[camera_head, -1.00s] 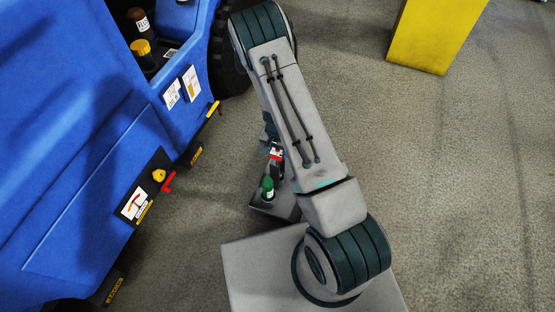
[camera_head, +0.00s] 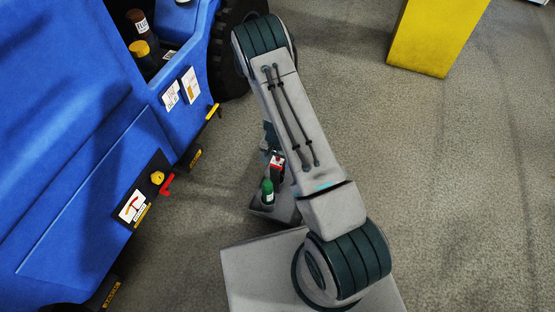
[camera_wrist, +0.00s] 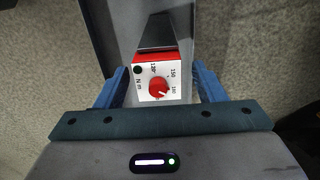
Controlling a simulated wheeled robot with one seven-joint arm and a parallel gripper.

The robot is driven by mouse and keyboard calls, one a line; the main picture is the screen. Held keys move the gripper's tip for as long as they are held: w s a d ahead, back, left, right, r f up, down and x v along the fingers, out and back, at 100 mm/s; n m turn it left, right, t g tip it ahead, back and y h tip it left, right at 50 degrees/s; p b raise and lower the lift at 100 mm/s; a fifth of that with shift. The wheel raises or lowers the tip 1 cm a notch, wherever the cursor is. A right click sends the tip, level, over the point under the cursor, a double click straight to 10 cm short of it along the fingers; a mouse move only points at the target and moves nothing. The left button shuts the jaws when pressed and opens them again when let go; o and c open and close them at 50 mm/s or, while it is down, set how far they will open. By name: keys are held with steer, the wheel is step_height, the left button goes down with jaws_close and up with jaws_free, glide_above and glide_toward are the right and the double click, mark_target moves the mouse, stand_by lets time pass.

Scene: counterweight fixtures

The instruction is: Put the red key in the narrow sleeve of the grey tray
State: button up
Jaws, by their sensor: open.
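A red block with a white dial face (camera_wrist: 162,80), a red knob and "N m" marking sits in the wrist view; it looks like the red key, though I cannot be sure. In the head view it is small (camera_head: 277,165), on or in the grey tray (camera_head: 286,210), partly hidden by my arm. My gripper (camera_wrist: 160,88) is open, with a blue finger on each side of the block. Contact cannot be told. A grey wall of the tray (camera_wrist: 98,30) shows in the wrist view. The narrow sleeve cannot be clearly made out.
A yellow block (camera_head: 435,35) stands at the back right. The floor on the right is clear.

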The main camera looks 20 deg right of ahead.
steer(key=s+a+r+n+y+p, duration=0.1)
steer(key=s+r, duration=0.1)
steer(key=r, duration=0.9)
steer(key=s+a+r+n+p, duration=0.1)
steer(key=s+r+p, duration=0.1)
steer(key=r, duration=0.9)
steer(key=s+a+r+n+y+p, duration=0.1)
steer(key=s+a+r+n, duration=0.1)
steer(key=r, duration=0.9)
steer(key=s+d+r+n+t+h, duration=0.1)
steer(key=s+d+r+n+h, duration=0.1)
steer(key=s+r, duration=0.9)
steer(key=s+d+n, duration=0.1)
steer(key=s, duration=0.2)
steer(key=shift+s+d+r, duration=0.25)
steer(key=shift+s+r, duration=0.05)
steer(key=shift+s, duration=0.05)
step_height(320, 180, up, 32)
steer(key=t+p, duration=0.1)
steer(key=p, duration=2.8)
steer(key=shift+d+t, duration=0.25)
steer(key=shift+t, duration=0.15)
